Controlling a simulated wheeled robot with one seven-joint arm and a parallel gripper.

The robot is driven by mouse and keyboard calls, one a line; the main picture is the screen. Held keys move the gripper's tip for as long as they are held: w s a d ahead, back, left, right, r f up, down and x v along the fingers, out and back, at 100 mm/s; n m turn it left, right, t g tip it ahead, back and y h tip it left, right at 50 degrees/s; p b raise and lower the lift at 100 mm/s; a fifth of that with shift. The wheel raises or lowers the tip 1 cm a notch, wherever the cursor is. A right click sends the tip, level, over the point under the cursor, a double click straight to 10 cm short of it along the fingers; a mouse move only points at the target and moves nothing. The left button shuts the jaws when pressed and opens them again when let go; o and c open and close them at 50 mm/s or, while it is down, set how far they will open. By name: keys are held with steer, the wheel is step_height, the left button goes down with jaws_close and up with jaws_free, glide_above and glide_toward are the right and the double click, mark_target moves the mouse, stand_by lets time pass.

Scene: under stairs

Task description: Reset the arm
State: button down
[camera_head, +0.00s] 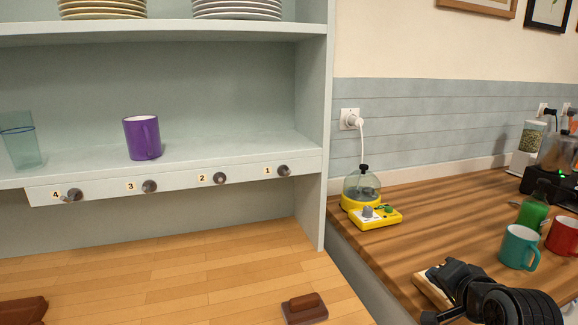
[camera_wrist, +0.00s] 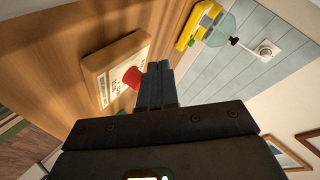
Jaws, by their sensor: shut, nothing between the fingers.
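My gripper (camera_wrist: 158,70) shows in the wrist view with its two dark fingers together and nothing between them. It is over the wooden counter, beside a tan box (camera_wrist: 100,85) with a white printed label. A red knob-like thing (camera_wrist: 132,77) shows right beside the fingers; I cannot tell whether they touch. In the head view my black arm is at the bottom right, over the counter (camera_head: 420,220), and partly hides the tan box (camera_head: 430,292). The fingertips cannot be made out clearly there.
A teal mug (camera_head: 518,248), a red mug (camera_head: 563,237) and a green bottle (camera_head: 533,208) stand close to my arm. A yellow appliance (camera_head: 374,214) is plugged into the wall outlet. At left, a shelf holds a purple mug (camera_head: 142,138) above numbered knobs.

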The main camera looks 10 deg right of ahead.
steer(key=s+a+f+n+t+y, duration=0.15)
steer(key=s+a+f, duration=0.25)
steer(key=s+a, duration=0.5)
steer(key=s+a+f+n, duration=0.3)
steer(key=s+a+f, duration=0.1)
steer(key=s+a, duration=0.45)
steer(key=s+r+n, duration=0.4)
steer(key=s, duration=0.7)
steer(key=s+a+r+n+t+y, duration=0.1)
steer(key=s+r+n, duration=0.3)
steer(key=s, duration=0.8)
steer(key=shift+a+r+n, duration=0.25)
steer(key=shift+n, duration=0.2)
steer(key=shift+s+t+y, duration=0.1)
steer(key=shift+t+y, duration=0.15)
